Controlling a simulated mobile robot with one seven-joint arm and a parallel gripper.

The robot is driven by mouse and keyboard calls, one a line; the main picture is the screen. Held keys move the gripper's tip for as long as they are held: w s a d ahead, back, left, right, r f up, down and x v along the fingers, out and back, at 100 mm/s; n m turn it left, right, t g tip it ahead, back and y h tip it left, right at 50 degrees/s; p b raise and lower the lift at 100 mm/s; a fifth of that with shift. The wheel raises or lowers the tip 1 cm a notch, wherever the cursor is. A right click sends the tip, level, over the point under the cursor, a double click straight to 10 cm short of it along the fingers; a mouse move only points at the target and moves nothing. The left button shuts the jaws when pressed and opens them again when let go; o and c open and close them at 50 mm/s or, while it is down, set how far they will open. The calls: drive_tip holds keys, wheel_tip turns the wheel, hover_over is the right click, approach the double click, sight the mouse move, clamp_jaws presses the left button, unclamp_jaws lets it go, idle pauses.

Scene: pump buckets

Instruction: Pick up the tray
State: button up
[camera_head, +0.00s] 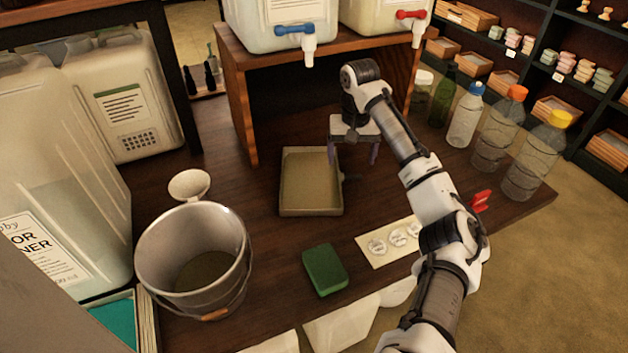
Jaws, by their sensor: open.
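The tray (311,211) is a shallow, beige-grey rectangular tray. It lies flat on the dark wooden table, in front of the raised wooden stand, and looks empty. My gripper (354,160) is open and empty, pointing down at the tray's right edge near its far corner. One finger is over or beside the tray's right side and the other is further right, outside it. I cannot tell whether either finger touches the rim. My arm comes in from the lower right.
A metal bucket (193,262), a white funnel (189,185) and a green sponge (325,270) stand nearby. Several bottles (498,128) line the right. The wooden stand (238,105) bears jugs with a blue tap (294,30) and a red tap (411,15). Large canisters (125,95) stand left.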

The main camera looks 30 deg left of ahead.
sight(351, 175)
drive_tip(key=shift+w+f+p, duration=0.15)
drive_tip(key=shift+f+p, duration=0.2)
drive_tip(key=shift+f, duration=1.2)
drive_tip(key=shift+w+f+p, duration=0.1)
drive_tip(key=shift+f+p, duration=0.2)
drive_tip(key=shift+f, duration=1.2)
drive_tip(key=shift+c, duration=0.3)
drive_tip(key=c, duration=1.2)
drive_tip(key=shift+r, duration=0.15)
